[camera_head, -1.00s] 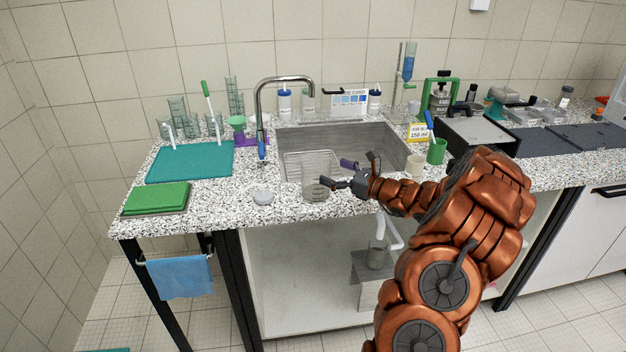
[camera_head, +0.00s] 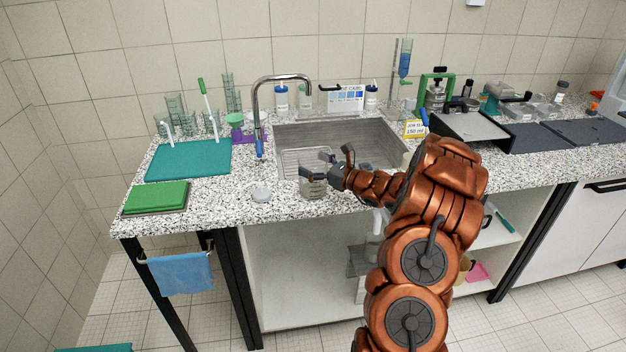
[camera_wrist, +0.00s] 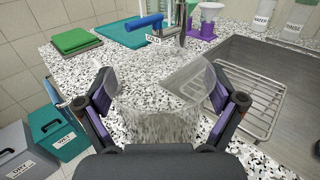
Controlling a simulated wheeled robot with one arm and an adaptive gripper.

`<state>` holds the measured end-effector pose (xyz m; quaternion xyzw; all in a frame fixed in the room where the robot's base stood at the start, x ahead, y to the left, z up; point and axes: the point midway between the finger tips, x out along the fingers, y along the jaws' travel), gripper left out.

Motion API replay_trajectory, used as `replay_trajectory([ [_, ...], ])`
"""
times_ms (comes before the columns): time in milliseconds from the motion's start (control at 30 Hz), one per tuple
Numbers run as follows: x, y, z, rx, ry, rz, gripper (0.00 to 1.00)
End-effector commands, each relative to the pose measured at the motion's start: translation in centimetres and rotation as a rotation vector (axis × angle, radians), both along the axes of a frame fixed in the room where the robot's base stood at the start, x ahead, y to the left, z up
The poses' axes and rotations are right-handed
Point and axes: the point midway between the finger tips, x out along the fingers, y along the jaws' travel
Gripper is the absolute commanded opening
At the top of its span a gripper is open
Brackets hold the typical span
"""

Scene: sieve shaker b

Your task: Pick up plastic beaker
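A clear plastic beaker (camera_head: 313,186) stands on the speckled counter in front of the sink. In the wrist view the see-through beaker (camera_wrist: 160,122) lies between the two fingers, and its lower part is hidden by my gripper's body. My gripper (camera_head: 325,166) is at the beaker's upper part in the head view. In the wrist view my gripper (camera_wrist: 163,95) is open, with one finger on each side of the beaker. Whether either finger touches the beaker wall, I cannot tell.
The sink (camera_head: 345,137) with a wire rack (camera_head: 303,163) lies behind the beaker, under a tall faucet (camera_head: 257,110). A teal mat (camera_head: 188,160) and green cloths (camera_head: 156,197) are farther left.

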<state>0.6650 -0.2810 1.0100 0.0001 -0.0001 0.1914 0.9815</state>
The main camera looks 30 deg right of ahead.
Motion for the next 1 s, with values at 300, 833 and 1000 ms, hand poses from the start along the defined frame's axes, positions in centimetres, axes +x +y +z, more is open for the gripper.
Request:
replay_trajectory([
  [300, -0.02, -0.01, -0.01, 0.000, 0.000, 0.000, 0.55],
  [833, -0.02, -0.01, 0.02, 0.000, 0.000, 0.000, 0.29],
  [1000, -0.01, 0.02, 0.23, 0.000, 0.000, 0.001, 0.29],
])
